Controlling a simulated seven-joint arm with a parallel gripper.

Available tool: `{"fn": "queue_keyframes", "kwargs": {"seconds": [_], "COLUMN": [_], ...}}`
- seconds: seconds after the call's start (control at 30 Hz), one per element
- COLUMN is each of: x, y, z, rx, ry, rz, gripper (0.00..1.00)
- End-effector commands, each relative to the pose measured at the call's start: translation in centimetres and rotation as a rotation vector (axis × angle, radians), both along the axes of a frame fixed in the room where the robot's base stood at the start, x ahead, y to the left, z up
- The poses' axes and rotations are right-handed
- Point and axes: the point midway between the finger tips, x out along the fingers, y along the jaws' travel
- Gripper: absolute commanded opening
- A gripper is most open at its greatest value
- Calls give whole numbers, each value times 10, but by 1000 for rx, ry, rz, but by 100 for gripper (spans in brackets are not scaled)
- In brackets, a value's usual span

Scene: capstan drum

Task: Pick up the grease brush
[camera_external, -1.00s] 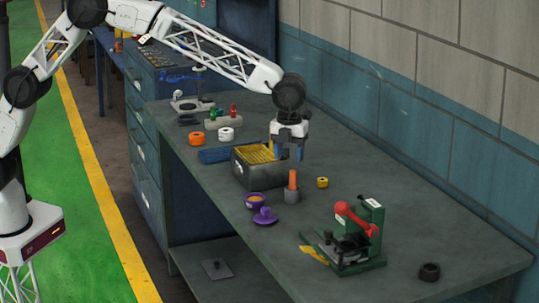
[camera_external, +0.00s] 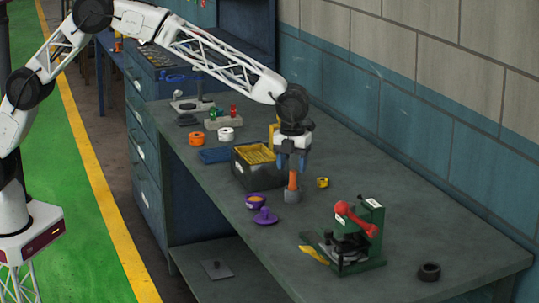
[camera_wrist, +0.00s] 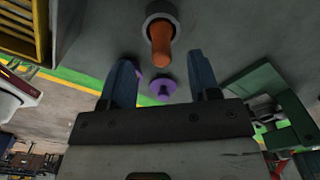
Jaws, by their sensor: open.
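The grease brush appears to be the orange handle (camera_external: 293,181) standing upright in a small grey cup (camera_external: 292,197); its bristle end is hidden in the cup. My gripper (camera_external: 291,168) is open and pointing down, with its blue fingertips at the top of the handle. In the wrist view the orange handle (camera_wrist: 161,45) lies ahead of the gap between the open fingers (camera_wrist: 161,62), roughly centred, with the grey cup (camera_wrist: 158,12) beyond it. Whether the fingers touch the handle cannot be told.
A dark box with a yellow rack (camera_external: 254,153) stands left of the cup. A yellow roll (camera_external: 322,183) sits to the right. A green press with a red lever (camera_external: 355,235) stands front-right.

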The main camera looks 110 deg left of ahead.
Motion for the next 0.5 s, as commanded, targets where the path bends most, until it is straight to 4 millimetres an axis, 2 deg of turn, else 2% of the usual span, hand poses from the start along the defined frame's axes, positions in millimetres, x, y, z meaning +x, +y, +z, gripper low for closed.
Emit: {"fn": "queue_keyframes", "kwargs": {"seconds": [0.27,0.5], "x": [0,1], "y": [0,1], "z": [-1,-20], "rx": [0,-1], "ry": [1,3], "rz": [0,0], "gripper": [56,56]}}
